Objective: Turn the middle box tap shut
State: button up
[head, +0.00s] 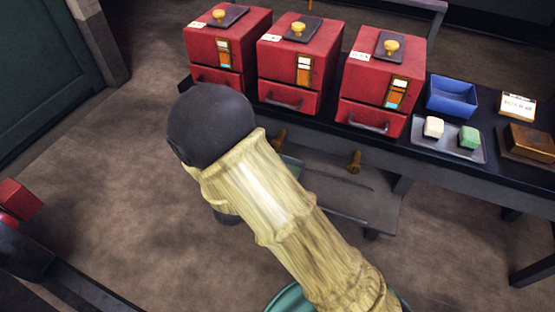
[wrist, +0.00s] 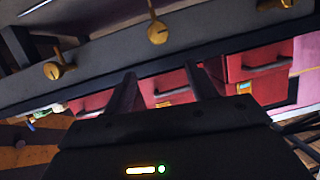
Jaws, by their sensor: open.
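The middle red box (head: 288,68) stands on the dark bench between two like it. A brass tap (head: 278,138) shows below it, under the bench edge, and looks like the middle box tap. In the wrist view the middle of three brass taps (wrist: 157,32) shows a round knob with a dark slot. My gripper (wrist: 160,72) is open and empty, its two dark fingers apart. The middle tap lies above the fingertips in that picture, with no contact visible. In the head view my arm hides the gripper.
A right tap (head: 354,160) hangs under the right red box (head: 381,84); the left red box (head: 226,50) is at the other side. Another tap (wrist: 53,70) is left in the wrist view. A blue bin (head: 452,97) and a tray (head: 478,151) with two blocks sit right.

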aim_at(278, 143)
jog(key=s+a+f+t+h+b, duration=0.2)
jog(key=s+f+t+b, duration=0.1)
jog(key=s+f+b, duration=0.1)
notch_tip(278, 143, down, 3)
jog(key=shift+s+a+r+b, duration=0.2)
jog(key=shift+a+b, duration=0.2)
jog(key=shift+b, duration=0.4)
jog(key=b+x, duration=0.1)
jog(key=x, duration=0.5)
jog(key=b+x, duration=0.2)
jog(key=x, duration=0.3)
jog(key=b+x, duration=0.2)
jog(key=x, duration=0.4)
jog(key=shift+w+d+r, duration=0.1)
jog(key=shift+w+r, duration=0.15)
jog(key=shift+w, duration=0.05)
jog(key=c, duration=0.9)
